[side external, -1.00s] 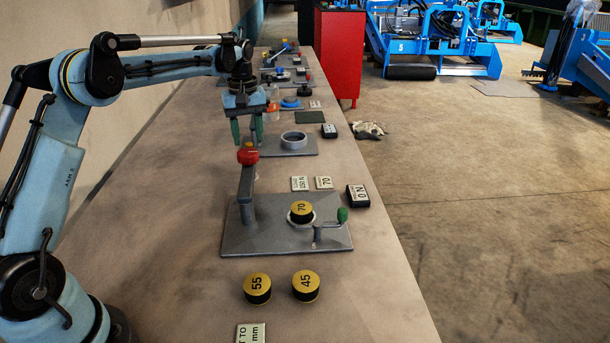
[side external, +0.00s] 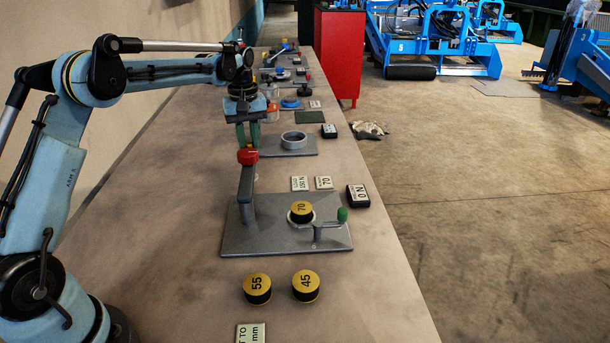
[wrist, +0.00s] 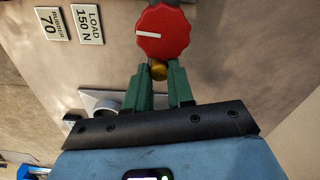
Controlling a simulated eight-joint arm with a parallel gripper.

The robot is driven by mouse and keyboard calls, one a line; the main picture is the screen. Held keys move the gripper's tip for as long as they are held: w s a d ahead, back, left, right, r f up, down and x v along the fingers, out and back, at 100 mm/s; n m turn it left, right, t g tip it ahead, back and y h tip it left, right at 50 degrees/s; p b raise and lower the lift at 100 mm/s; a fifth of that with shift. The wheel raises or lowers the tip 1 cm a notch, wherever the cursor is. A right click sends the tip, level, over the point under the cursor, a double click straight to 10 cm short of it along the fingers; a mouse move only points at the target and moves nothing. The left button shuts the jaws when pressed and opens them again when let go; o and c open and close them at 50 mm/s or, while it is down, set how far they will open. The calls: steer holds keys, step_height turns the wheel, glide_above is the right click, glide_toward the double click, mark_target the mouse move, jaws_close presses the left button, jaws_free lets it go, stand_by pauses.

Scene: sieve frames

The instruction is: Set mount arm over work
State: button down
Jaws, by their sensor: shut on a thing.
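The mount arm (side external: 247,188) is a grey post and arm at the left of a grey base plate (side external: 240,238), topped by a red knob (side external: 247,157) with a small yellow tip. In the wrist view the red knob (wrist: 163,32) has a white line, and the yellow tip (wrist: 158,71) sits between the fingertips. My gripper (side external: 248,145) has its green fingers shut on this tip, just above the knob. The work, a gold-topped disc marked 70 (side external: 301,210), sits in a round seat on the plate, right of the mount arm and not under it.
A green-handled crank (side external: 341,215) stands at the plate's right. Discs marked 55 (side external: 257,287) and 45 (side external: 306,285) lie in front. A display reading 0 N (side external: 357,196) and label cards (side external: 300,184) lie behind. Another plate with a ring (side external: 293,141) is farther back.

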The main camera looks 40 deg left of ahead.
steer(key=shift+d, duration=0.1)
steer(key=shift+w+d+m, duration=0.45)
steer(key=shift+d+m, duration=0.05)
steer(key=w+d+m, duration=0.4)
steer(key=d+m, duration=0.4)
steer(key=d, duration=0.2)
steer(key=s+d+m, duration=0.4)
steer(key=d+m, duration=0.4)
steer(key=d, duration=0.3)
steer(key=shift+s+m, duration=0.4)
steer(key=shift+d, duration=0.1)
steer(key=c, duration=1)
jaws_free()
